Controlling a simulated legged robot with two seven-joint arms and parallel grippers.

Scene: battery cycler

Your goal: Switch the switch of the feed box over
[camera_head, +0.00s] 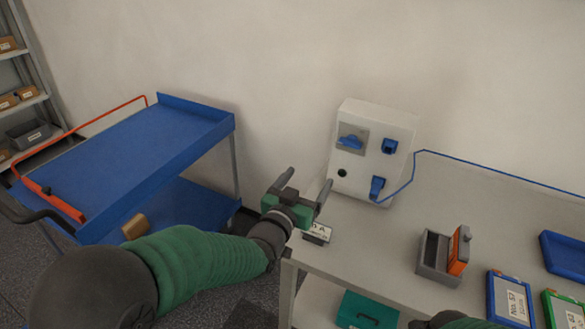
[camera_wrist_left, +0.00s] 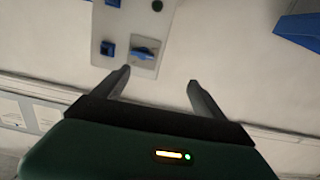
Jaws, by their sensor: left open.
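The feed box (camera_head: 366,160) is a white box standing upright on the bench against the wall. Its switch (camera_head: 350,141) is a blue handle on a grey plate at the box's upper left, lying roughly crosswise. The switch also shows in the left wrist view (camera_wrist_left: 144,53), where the box appears upside down. My left gripper (camera_head: 308,178) is open and empty, left of the box and apart from it, fingers pointing toward it. In the left wrist view its fingertips (camera_wrist_left: 159,78) lie just below the switch in the picture. My right gripper's jaws are out of view.
The box carries a blue socket (camera_head: 389,146), a dark round button (camera_head: 342,173) and a blue plug (camera_head: 377,187) with a blue cable. A label stand (camera_head: 318,232), a grey bin (camera_head: 436,257) and trays stand on the bench (camera_head: 370,240). A blue trolley (camera_head: 130,165) stands left.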

